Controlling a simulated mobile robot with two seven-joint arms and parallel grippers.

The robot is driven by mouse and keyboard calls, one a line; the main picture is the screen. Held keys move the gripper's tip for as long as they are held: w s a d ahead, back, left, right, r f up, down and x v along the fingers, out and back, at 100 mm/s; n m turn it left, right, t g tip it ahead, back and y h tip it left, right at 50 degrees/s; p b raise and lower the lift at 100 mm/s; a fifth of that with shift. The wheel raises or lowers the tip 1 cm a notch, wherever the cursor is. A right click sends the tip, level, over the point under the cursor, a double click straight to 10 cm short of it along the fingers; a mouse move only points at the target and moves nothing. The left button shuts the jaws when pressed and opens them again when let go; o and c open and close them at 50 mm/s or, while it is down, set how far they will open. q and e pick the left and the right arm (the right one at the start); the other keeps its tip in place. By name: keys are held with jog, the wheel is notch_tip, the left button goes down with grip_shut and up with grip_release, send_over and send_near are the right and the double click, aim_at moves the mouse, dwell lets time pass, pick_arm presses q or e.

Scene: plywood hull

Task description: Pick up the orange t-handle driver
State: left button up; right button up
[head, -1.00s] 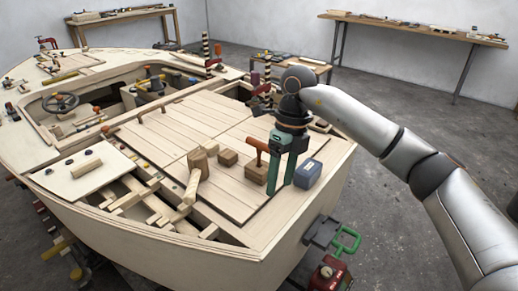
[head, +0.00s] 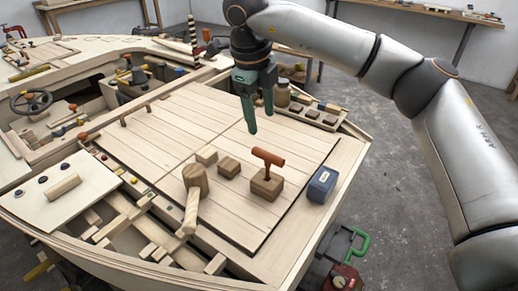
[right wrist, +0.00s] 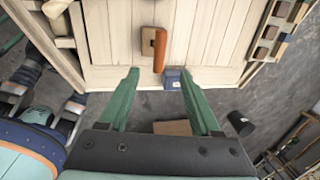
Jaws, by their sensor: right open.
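The orange T-handle driver (head: 267,158) stands upright in a small wooden block (head: 266,185) on the hull's plank deck. In the right wrist view the orange handle (right wrist: 160,50) shows ahead of and between the two green fingers. My right gripper (head: 259,122) is open and empty, above the deck and behind the driver in the head view, clear of it. In the right wrist view its green fingertips (right wrist: 160,75) are spread wide apart. My left gripper is not in view.
A blue box (head: 321,184) sits right of the driver. A wooden mallet (head: 195,185) and small wood blocks (head: 228,167) lie to its left. A tray with jars and blocks (head: 318,113) stands at the deck's back right. The planks (head: 165,125) behind the driver are mostly clear.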

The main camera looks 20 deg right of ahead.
send_over(266, 153)
jog(key=s, duration=0.1)
notch_tip(266, 153, down, 6)
jog(key=shift+w+f, duration=0.2)
jog(key=shift+f, duration=1.35)
jog(key=shift+w+f, duration=0.2)
jog(key=shift+f, duration=1.3)
grip_shut()
jog(key=shift+r, duration=0.1)
